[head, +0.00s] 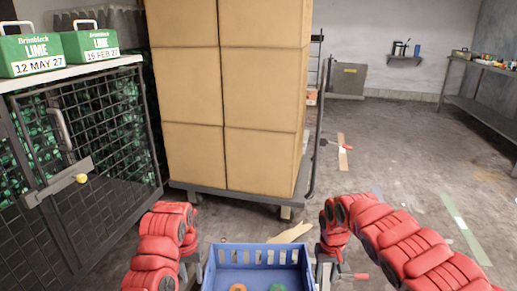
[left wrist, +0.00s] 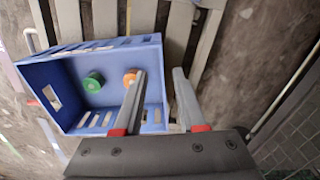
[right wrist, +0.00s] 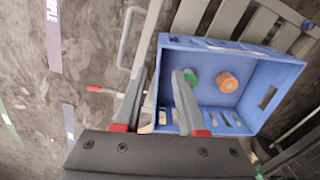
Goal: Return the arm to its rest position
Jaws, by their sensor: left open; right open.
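My left arm (head: 160,245) and right arm (head: 400,240) are red and bent, reaching forward on either side of a blue crate (head: 258,256). My left gripper (left wrist: 160,80) is open, with nothing held between its fingers; one finger overlaps the crate's side in the left wrist view. My right gripper (right wrist: 160,80) is open and empty, its fingers beside the crate's other side. In the head view both grippers are low at the crate's sides and partly hidden or cut off. An orange roll (right wrist: 228,82) and a green roll (left wrist: 93,82) lie in the crate.
Stacked cardboard boxes (head: 230,90) stand on a cart (head: 240,193) ahead. A mesh cage (head: 85,130) with a latch and green lime boxes (head: 90,42) on top is at left. A metal table (head: 483,105) is far right. The floor at right is open, with tape strips (head: 465,228).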

